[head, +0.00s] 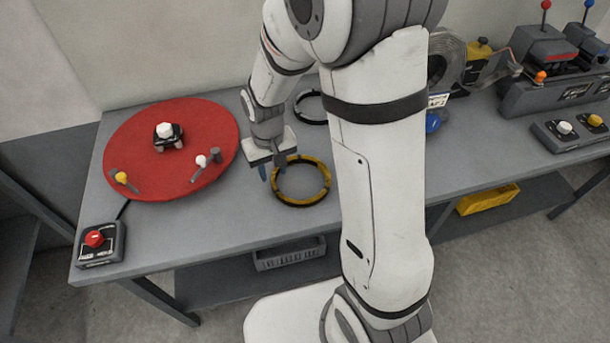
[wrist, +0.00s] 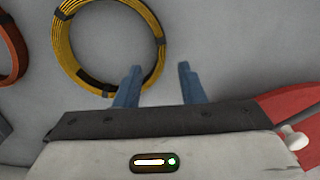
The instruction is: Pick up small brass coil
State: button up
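A yellow brass-coloured coil (head: 302,181) with black bands lies flat on the grey workbench, right of the red disc. It also shows in the wrist view (wrist: 66,55) as a ring at upper left. My gripper (head: 272,172) is just left of the coil, low over the bench. The left finger overlaps the coil's lower right rim in that view. I cannot tell whether it touches.
A dark ring (head: 309,107) lies behind the yellow coil, partly hidden by my arm. An orange-red coil (wrist: 10,50) is cut off at the wrist view's left edge. A red-button box (head: 98,243) sits at front left.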

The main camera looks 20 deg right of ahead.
aim_at(275, 187)
jog(key=shift+s+f+p, duration=0.2)
jog(key=shift+f+p, duration=0.05)
jog(key=shift+f, duration=1.1)
jog(key=shift+s+f+p, duration=0.2)
jog(key=shift+f+p, duration=0.05)
jog(key=shift+f, duration=1.1)
jog(key=shift+c, duration=0.6)
grip_shut()
